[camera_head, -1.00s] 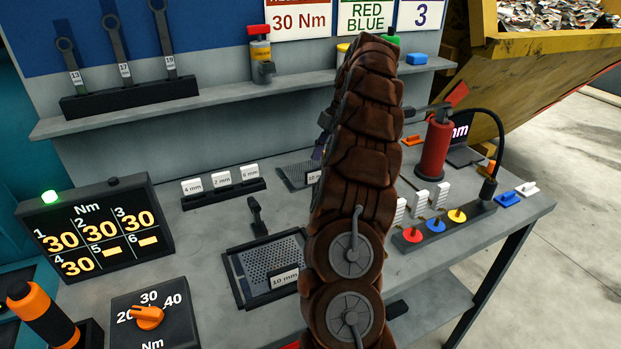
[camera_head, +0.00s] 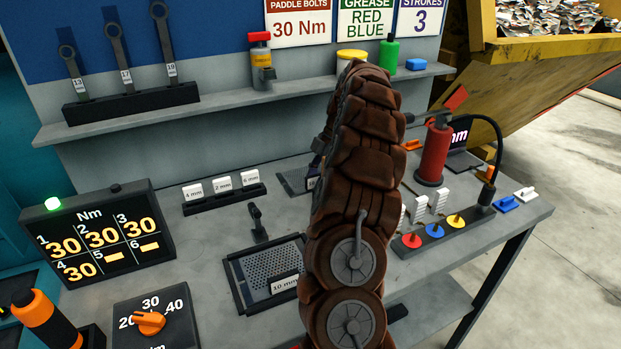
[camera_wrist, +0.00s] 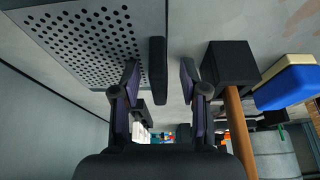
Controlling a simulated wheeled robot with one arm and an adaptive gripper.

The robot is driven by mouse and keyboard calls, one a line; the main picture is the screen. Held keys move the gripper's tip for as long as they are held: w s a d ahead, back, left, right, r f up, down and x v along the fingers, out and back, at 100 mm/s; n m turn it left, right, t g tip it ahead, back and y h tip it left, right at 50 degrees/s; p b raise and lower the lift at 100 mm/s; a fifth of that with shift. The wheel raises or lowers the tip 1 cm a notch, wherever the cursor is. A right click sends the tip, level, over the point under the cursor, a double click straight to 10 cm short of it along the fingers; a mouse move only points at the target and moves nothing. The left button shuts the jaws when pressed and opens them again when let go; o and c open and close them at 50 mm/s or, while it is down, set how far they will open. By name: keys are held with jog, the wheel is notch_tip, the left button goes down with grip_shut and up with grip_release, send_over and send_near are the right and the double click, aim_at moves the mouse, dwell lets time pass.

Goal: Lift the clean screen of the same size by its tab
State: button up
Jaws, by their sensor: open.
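A perforated grey screen fills the upper left of the wrist view (camera_wrist: 90,40), with a black upright tab (camera_wrist: 157,65) at its edge. My gripper (camera_wrist: 160,80) is open, with one dark finger on each side of the tab in that picture. I cannot tell whether the fingers touch it. In the head view a perforated screen (camera_head: 290,179) lies at the back of the bench, partly hidden by my arm. Another screen (camera_head: 262,268), labelled 10 mm, lies in a black frame in front. My arm hides my gripper in the head view.
A red pump (camera_head: 435,155) and a strip of coloured knobs (camera_head: 440,232) stand right. A shelf (camera_head: 220,105) runs behind.

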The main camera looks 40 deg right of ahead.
grip_shut()
jog(key=shift+r, duration=0.1)
dwell(0.7)
jog(key=shift+r+b, duration=0.7)
jog(key=shift+r, duration=1.55)
notch_tip(320, 180, up, 13)
jog(key=p, duration=1)
jog(key=shift+r+p, duration=0.2)
jog(key=shift+p, duration=0.15)
